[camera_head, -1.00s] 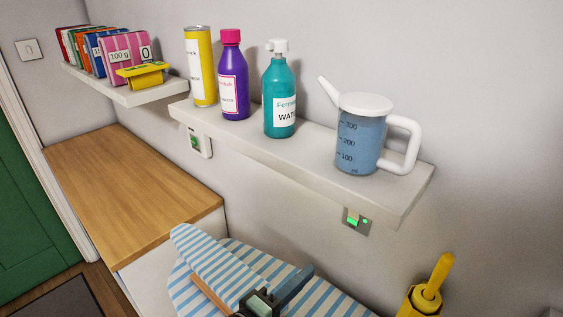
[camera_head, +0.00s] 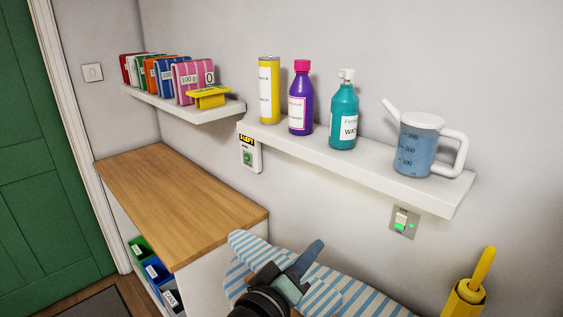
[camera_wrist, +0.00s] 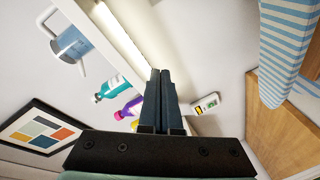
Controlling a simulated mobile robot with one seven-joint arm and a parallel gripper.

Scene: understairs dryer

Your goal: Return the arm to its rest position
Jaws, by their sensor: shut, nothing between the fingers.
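My gripper (camera_head: 314,249) is low in the head view, in front of the blue-and-white striped ironing board (camera_head: 352,293). In the wrist view my gripper (camera_wrist: 160,74) has its two dark fingers together with nothing between them. The fingers point toward the wall under the long shelf, and no object touches them in that view. Part of my arm hides a piece of the board.
The long white shelf (camera_head: 330,157) holds a yellow can (camera_head: 269,91), purple bottle (camera_head: 300,103), teal bottle (camera_head: 343,115) and jug (camera_head: 416,150). A wooden counter (camera_head: 180,208) stands left, with bins below. A yellow object (camera_head: 465,298) is at lower right.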

